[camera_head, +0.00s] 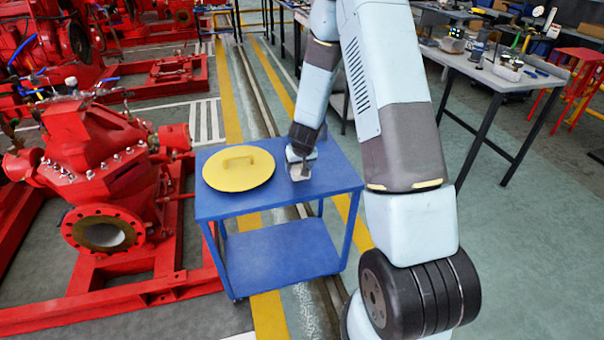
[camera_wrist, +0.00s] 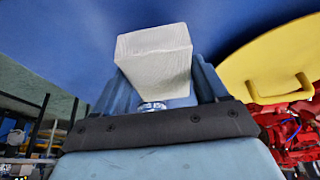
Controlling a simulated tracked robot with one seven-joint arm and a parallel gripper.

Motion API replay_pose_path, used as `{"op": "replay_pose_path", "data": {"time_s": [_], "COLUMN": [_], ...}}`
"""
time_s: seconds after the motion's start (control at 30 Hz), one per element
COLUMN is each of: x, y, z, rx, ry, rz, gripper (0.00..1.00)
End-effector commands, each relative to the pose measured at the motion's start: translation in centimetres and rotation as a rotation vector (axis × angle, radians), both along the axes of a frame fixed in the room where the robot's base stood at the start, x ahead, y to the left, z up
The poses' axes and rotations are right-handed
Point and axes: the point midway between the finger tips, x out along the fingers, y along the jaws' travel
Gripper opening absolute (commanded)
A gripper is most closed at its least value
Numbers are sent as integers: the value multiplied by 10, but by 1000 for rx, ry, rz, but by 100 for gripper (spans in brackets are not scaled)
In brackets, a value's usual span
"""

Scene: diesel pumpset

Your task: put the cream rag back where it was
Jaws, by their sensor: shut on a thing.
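The cream rag (camera_wrist: 155,58) shows in the wrist view as a pale, block-like folded piece between the fingers of my gripper (camera_wrist: 158,85). The gripper is shut on it. In the head view my gripper (camera_head: 299,170) points down at the right part of the blue cart's top (camera_head: 325,178), and the rag (camera_head: 300,173) shows as a small pale patch at the fingertips. I cannot tell whether the rag touches the cart top or is held just above it.
A round yellow lid (camera_head: 238,168) with a handle lies on the cart's left part, beside my gripper. A red pump (camera_head: 100,165) stands to the left. A workbench (camera_head: 490,68) with tools stands at the back right. The cart's front right top is clear.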

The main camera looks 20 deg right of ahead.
Motion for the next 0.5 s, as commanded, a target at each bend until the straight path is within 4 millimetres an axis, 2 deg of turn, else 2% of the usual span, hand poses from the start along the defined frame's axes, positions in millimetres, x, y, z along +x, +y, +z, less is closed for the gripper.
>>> {"op": "replay_pose_path", "data": {"time_s": [0.27, 0.5], "x": [7, 6], "y": [-7, -7], "z": [-12, -39], "rx": [1, 2], "ry": [1, 2], "rz": [-1, -1], "gripper": [49, 49]}}
